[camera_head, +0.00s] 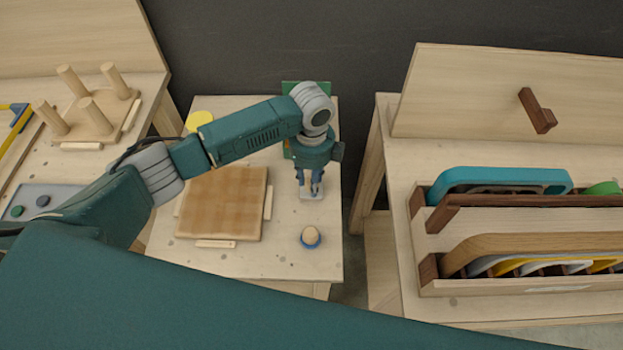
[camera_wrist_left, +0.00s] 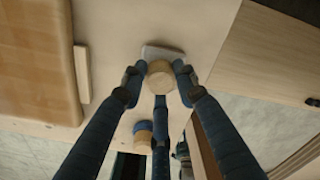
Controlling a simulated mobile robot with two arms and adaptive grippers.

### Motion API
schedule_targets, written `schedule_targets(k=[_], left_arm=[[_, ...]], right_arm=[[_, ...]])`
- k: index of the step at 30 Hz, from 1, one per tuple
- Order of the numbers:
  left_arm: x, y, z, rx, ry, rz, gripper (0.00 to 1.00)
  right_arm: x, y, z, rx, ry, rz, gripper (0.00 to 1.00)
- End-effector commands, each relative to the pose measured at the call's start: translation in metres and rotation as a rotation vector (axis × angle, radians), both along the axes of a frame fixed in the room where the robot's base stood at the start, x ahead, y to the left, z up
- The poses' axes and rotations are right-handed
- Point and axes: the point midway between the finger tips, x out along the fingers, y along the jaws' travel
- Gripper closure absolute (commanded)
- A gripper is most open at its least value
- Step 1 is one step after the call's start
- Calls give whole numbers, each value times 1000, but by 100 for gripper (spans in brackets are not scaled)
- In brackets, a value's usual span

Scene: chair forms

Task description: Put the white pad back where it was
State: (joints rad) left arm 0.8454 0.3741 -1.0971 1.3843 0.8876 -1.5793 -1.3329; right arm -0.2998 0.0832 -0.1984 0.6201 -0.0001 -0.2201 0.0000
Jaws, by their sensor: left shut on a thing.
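The white pad (camera_head: 312,194) is a small pale square under my left gripper (camera_head: 311,180) on the right part of the middle table. In the left wrist view the pad (camera_wrist_left: 163,52) shows behind a round wooden knob (camera_wrist_left: 160,75). The three dark blue fingers of my left gripper (camera_wrist_left: 160,82) are shut around this knob. I cannot tell whether the pad touches the table top. My right gripper is not in view.
A blue-based piece with a wooden knob (camera_head: 311,237) stands in front of the pad. A square wooden board (camera_head: 222,203) lies to the left. A yellow disc (camera_head: 198,120) and green panel (camera_head: 290,88) are behind. A slotted rack (camera_head: 500,220) stands right, across a gap.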

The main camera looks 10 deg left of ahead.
Motion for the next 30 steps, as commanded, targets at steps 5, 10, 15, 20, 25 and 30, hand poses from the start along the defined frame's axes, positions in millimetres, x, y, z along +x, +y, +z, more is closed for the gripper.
schedule_targets(k=[5, 10, 15, 20, 25, 30], left_arm=[[0, 0, -3, 0, 0, 0, 61], [0, 0, -3, 0, 0, 0, 52], [0, 0, -2, 0, 0, 0, 52], [1, 0, 12, -2, -2, -1, 52], [2, -1, 46, -3, -5, -2, 52], [2, -1, 83, -1, -4, -1, 52]], right_arm=[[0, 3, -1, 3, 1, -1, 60], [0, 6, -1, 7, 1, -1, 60], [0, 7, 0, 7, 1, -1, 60], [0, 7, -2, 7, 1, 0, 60], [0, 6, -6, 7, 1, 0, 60], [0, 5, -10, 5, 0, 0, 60]])
